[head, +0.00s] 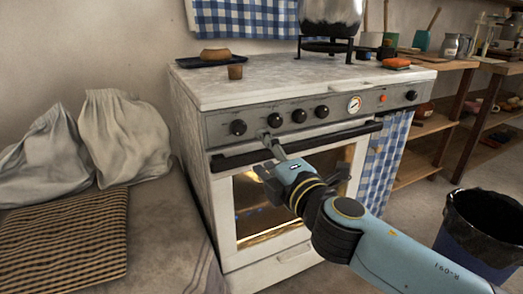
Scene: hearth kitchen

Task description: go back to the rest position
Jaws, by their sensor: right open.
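My right arm comes in from the lower right. Its gripper (264,155) is open and empty, in front of the stove's (215,170) upper front. One finger overlaps the dark oven door handle (330,137) in the picture, just below the knobs; I cannot tell whether it touches. The oven door (298,255) looks shut, with a warm glow behind its glass, and the gripper and arm hide part of it. My left gripper is not in view.
A pot (331,12) stands on a burner stand on the stove top. Sacks (125,140) lie on the left counter. A dark bin (480,235) stands at right, near my arm.

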